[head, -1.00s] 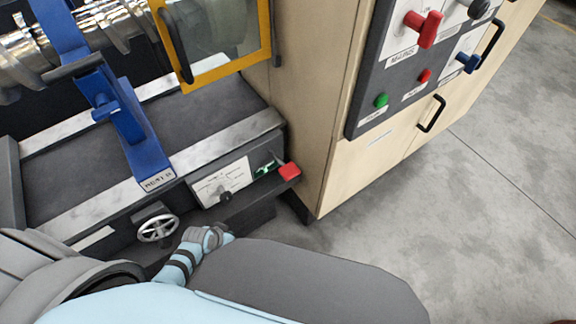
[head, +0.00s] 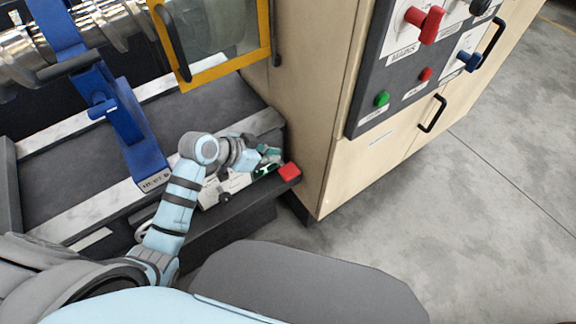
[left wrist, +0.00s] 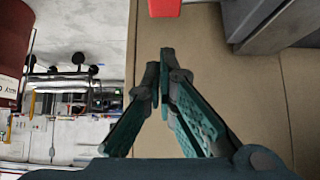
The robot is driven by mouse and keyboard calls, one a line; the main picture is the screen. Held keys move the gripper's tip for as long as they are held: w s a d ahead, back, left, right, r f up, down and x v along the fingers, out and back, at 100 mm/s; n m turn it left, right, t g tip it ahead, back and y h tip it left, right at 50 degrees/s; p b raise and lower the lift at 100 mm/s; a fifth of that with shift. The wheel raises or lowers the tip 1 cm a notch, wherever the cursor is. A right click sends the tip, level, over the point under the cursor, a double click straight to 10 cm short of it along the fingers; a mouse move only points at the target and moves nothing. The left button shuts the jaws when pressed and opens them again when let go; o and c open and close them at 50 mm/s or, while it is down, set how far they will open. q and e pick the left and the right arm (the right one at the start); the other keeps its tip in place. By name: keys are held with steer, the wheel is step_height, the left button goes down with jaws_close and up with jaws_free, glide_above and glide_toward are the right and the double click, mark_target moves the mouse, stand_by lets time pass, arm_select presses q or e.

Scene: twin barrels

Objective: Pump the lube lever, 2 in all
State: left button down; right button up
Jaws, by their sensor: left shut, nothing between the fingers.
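The lever's red grip (head: 289,171) sits at the right end of the dark ledge at the machine's front, beside the cabinet. The red part also shows at the top edge of the left wrist view (left wrist: 164,8), cut off there. My left gripper (head: 270,152) is just left of and above the red grip, apart from it. In the left wrist view its teal fingers (left wrist: 160,68) are closed together and empty, with the tips pointing toward the red part and a gap between. The lever's green parts are partly hidden by my gripper. My right gripper is not in view.
A white panel with a dark knob (head: 224,198) is partly behind my left arm. A blue steady rest (head: 130,140) and a yellow-framed door (head: 268,40) stand above the bed. The wooden cabinet (head: 335,190) closes off the right. Open floor (head: 470,230) lies beyond.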

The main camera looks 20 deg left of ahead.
arm_select(q)
steer(key=b, duration=0.2)
glide_above(297, 169)
steer(key=s+a, duration=0.2)
step_height(297, 169, down, 6)
steer(key=shift+s+a+r, duration=0.15)
steer(key=shift+r, duration=0.1)
step_height(297, 169, down, 3)
steer(key=shift+r, duration=0.1)
steer(key=shift+f, duration=0.6)
steer(key=shift+d+f, duration=0.2)
steer(key=shift+f, duration=0.15)
steer(key=f+b, duration=0.1)
steer(key=f+m+t+y, duration=0.1)
steer(key=f, duration=0.1)
steer(key=s+d+f+t+y+b, duration=0.1)
steer(key=f, duration=0.1)
steer(key=shift+m+b, duration=0.3)
steer(key=shift+b, duration=0.05)
steer(key=shift+r, duration=0.1)
